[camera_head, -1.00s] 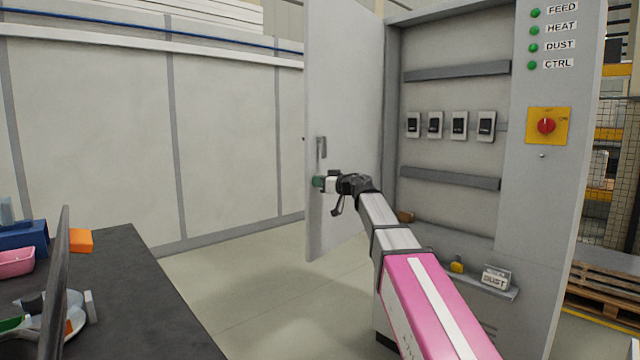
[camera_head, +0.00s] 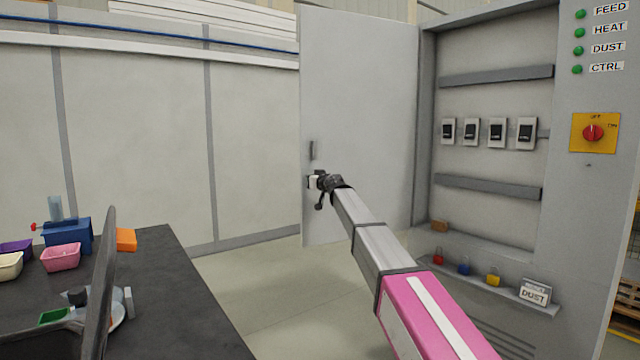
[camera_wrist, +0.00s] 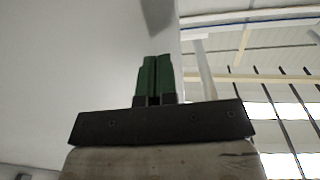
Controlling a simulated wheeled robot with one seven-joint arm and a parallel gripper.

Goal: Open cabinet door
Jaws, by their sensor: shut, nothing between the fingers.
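The cabinet door (camera_head: 365,110) stands wide open on the left side of the grey cabinet (camera_head: 580,200), with its inner face towards me. A grey handle (camera_head: 313,150) sits near the door's free left edge. My gripper (camera_head: 310,182) is at that edge, just below the handle. In the wrist view my gripper (camera_wrist: 155,78) shows two green fingers closed together with nothing between them. The door surface (camera_wrist: 75,70) fills the left of that view, close to the fingers. Whether the fingers touch the door I cannot tell.
Inside the cabinet are several breakers (camera_head: 485,132), rails, and a lower shelf with coloured padlocks (camera_head: 464,268) and a DUST tag (camera_head: 534,293). A red switch (camera_head: 593,133) is on the right panel. A dark table (camera_head: 180,290) with bins stands at left. Floor between is clear.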

